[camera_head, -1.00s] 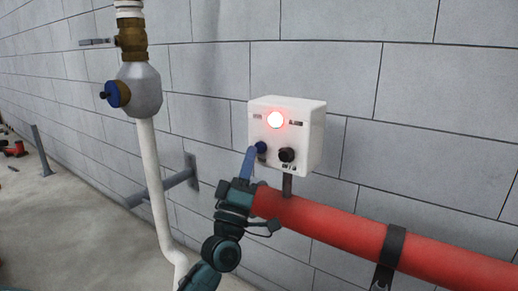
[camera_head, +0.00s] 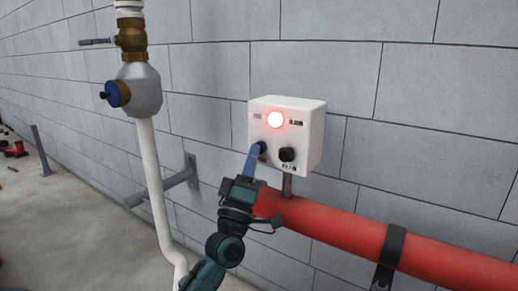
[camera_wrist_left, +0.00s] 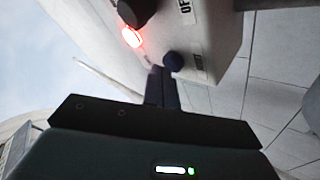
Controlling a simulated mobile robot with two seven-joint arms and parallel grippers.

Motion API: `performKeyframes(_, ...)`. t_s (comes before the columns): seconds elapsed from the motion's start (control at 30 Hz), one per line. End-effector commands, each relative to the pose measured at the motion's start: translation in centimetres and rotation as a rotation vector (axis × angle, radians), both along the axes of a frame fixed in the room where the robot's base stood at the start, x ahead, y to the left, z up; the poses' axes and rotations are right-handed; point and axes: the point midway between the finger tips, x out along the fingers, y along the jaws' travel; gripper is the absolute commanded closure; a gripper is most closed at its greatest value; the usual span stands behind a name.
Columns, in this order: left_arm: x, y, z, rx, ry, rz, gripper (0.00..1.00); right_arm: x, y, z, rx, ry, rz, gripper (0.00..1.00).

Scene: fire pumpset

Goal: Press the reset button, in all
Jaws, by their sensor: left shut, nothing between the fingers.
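A white control box (camera_head: 311,135) is fixed on the grey block wall. Its front has a glowing red lamp (camera_head: 275,119), a dark blue button (camera_head: 262,147) at lower left and a black knob (camera_head: 287,154) at lower right. The blue button (camera_wrist_left: 174,62), lamp (camera_wrist_left: 131,37) and knob (camera_wrist_left: 135,10) also show in the left wrist view. The labels are too small to read surely. My left gripper (camera_head: 256,150) is shut and empty, its tips (camera_wrist_left: 157,70) right beside the blue button. I cannot tell whether they touch. My right gripper is out of view.
A thick red pipe (camera_head: 340,225) runs below the box, with a dark clamp (camera_head: 391,255). A white vertical pipe (camera_head: 152,180) with a valve (camera_head: 137,90) stands at the left.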

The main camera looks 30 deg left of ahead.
Motion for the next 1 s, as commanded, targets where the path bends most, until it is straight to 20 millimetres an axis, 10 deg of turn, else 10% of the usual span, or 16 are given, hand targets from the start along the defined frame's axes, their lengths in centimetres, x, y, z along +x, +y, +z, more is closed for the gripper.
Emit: performKeyframes(1.0,-0.18,-0.02,0.03,0.0,0.001,0.0,1.0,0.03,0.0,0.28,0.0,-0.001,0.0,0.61)
